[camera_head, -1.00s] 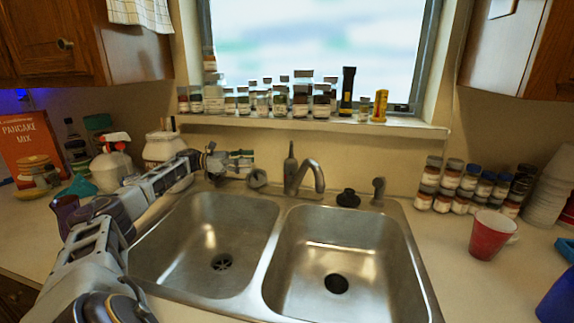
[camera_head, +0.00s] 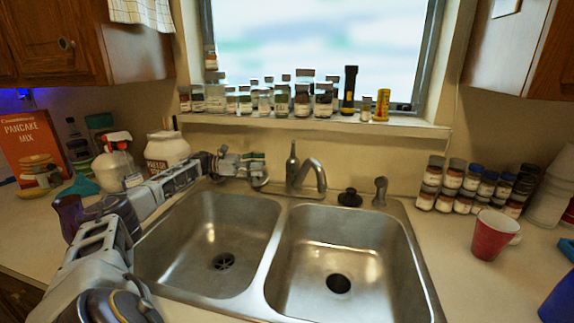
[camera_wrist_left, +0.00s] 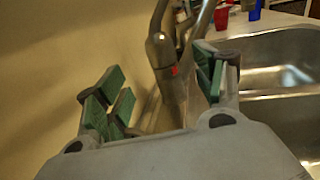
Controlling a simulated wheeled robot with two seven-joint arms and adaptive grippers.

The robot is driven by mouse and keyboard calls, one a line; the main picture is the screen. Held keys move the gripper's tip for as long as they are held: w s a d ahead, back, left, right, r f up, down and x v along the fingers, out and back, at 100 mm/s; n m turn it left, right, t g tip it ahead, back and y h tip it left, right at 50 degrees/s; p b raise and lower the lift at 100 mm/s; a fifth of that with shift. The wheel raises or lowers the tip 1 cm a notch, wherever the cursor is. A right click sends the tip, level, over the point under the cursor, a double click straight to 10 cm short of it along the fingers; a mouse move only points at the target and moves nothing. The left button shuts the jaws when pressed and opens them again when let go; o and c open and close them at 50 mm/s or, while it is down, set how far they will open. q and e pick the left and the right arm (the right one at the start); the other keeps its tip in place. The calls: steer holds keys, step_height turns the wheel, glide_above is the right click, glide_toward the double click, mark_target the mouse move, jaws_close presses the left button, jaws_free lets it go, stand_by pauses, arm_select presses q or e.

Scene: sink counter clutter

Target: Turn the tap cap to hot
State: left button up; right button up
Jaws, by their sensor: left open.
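The tap (camera_head: 308,176) stands behind the divider of the double sink, with its spout curving forward and its lever upright. In the left wrist view the tap's cap (camera_wrist_left: 161,52) is rounded metal with a red mark on its front. My left gripper (camera_head: 262,163) is level with the tap and to its left in the head view. In the left wrist view the gripper's green-padded fingers (camera_wrist_left: 164,95) are spread open, with the tap body between or just beyond them; contact cannot be told. My right gripper is in neither view.
The sink's left basin (camera_head: 205,240) and right basin (camera_head: 345,250) are empty. A black stopper (camera_head: 349,197) and a sprayer (camera_head: 380,190) stand right of the tap. Several jars line the window sill (camera_head: 300,125) above. A red cup (camera_head: 490,235) stands at the right.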

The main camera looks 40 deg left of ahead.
mark_target(287, 163)
arm_select(q)
steer(key=p+x, duration=0.1)
steer(key=x, duration=0.9)
steer(key=shift+w+d, duration=0.25)
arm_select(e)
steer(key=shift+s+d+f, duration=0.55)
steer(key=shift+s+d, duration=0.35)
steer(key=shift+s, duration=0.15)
arm_select(q)
steer(key=shift+c, duration=0.8)
steer(key=c, duration=0.9)
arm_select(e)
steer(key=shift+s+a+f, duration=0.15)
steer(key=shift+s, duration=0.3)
arm_select(q)
steer(key=shift+o, duration=0.2)
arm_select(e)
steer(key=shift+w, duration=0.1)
